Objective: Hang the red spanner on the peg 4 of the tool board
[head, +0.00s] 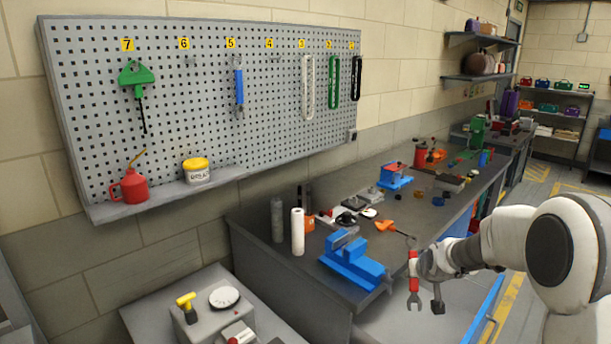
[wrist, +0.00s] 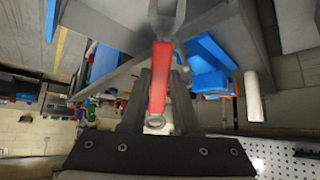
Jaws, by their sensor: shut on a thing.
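The red spanner (head: 413,282) hangs upright, its grey open jaw end pointing down, in front of the workbench. My gripper (head: 420,264) is shut on its upper part. In the wrist view the red spanner (wrist: 159,75) runs between the fingers of my gripper (wrist: 160,92), with its small ring end toward the palm. The tool board (head: 205,110) is on the wall at left, well away from my gripper. Peg 4 (head: 275,58), under the yellow label 4, looks empty.
A blue tool (head: 239,85) hangs at peg 5 and a white one (head: 307,88) at peg 3, either side of peg 4. The workbench (head: 300,270) with a blue vise (head: 354,262) and a white roll (head: 297,232) stands between my gripper and the board.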

